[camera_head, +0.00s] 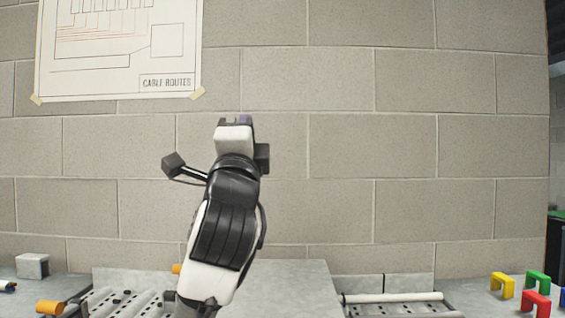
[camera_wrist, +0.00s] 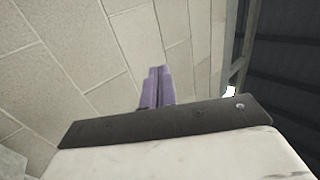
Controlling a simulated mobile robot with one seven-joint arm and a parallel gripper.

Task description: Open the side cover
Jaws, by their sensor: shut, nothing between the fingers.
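My gripper (camera_head: 244,119) is raised in front of the block wall, at the top of my upright arm in the head view. Its purple fingers show in the wrist view (camera_wrist: 158,86), pressed together with nothing between them. They point up along the wall and touch nothing that I can see. I cannot make out the side cover for certain in either view. A flat grey housing (camera_head: 298,276) shows at the bottom centre of the head view, partly hidden behind my arm. Its front and sides are out of frame.
A perforated metal tray (camera_head: 115,302) and an orange cylinder (camera_head: 50,307) are at the lower left, with a grey block (camera_head: 32,265) behind. A roller frame (camera_head: 395,298) lies right of centre. Yellow (camera_head: 502,285), green (camera_head: 538,281) and red (camera_head: 536,302) handles stand at the right.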

